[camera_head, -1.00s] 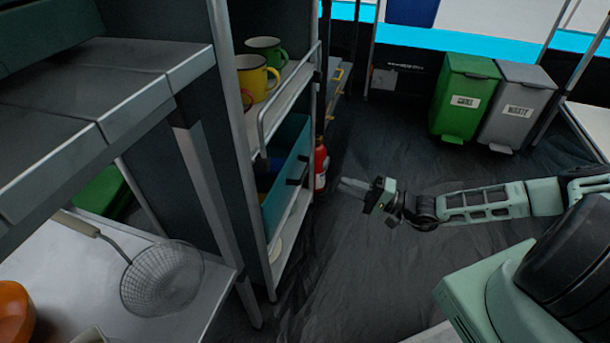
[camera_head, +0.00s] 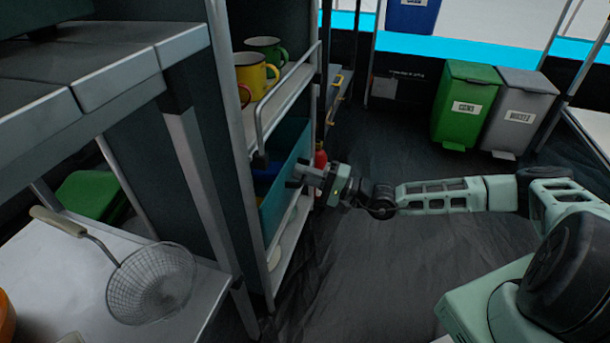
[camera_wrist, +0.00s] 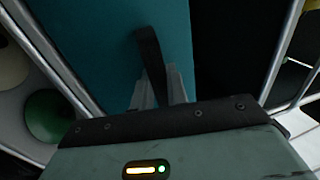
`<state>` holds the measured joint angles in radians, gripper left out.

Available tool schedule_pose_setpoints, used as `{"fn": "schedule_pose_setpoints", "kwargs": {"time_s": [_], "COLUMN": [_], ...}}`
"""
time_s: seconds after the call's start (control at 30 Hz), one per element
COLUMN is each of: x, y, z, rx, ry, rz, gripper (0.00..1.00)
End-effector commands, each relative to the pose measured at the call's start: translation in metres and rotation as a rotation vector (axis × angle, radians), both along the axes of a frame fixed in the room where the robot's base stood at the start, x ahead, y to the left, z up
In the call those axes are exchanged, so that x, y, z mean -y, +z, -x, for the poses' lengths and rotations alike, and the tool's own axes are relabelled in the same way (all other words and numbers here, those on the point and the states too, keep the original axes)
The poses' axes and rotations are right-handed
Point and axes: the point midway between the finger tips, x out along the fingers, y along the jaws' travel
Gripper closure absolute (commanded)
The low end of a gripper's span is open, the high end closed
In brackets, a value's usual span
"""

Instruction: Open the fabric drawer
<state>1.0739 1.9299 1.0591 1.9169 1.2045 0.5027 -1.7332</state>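The teal fabric drawer (camera_head: 283,178) sits in the middle level of the shelf unit, under the mugs. It fills the upper middle of the wrist view (camera_wrist: 105,45). Its dark strap handle (camera_wrist: 149,55) stands out from the front face. My gripper (camera_head: 296,174) is at this front, by the handle. In the wrist view, my two grey fingers (camera_wrist: 160,90) lie close on either side of the strap and look shut on it. The fingertips are partly hidden behind the strap.
Yellow (camera_head: 256,76) and green (camera_head: 268,48) mugs stand on the shelf above, behind a metal rail (camera_head: 290,75). A red extinguisher (camera_head: 320,156) is just behind my gripper. A counter with a wire strainer (camera_head: 150,285) is at left. Floor (camera_head: 370,270) is clear on the right.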

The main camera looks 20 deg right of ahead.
Motion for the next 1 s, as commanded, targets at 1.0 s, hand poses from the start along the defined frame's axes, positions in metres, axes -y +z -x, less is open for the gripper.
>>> {"fn": "schedule_pose_setpoints", "kwargs": {"time_s": [1.0], "x": [0.104], "y": [0.003], "z": [0.075], "rx": [-0.004], "ry": [-0.004], "rz": [0.004], "gripper": [1.0]}}
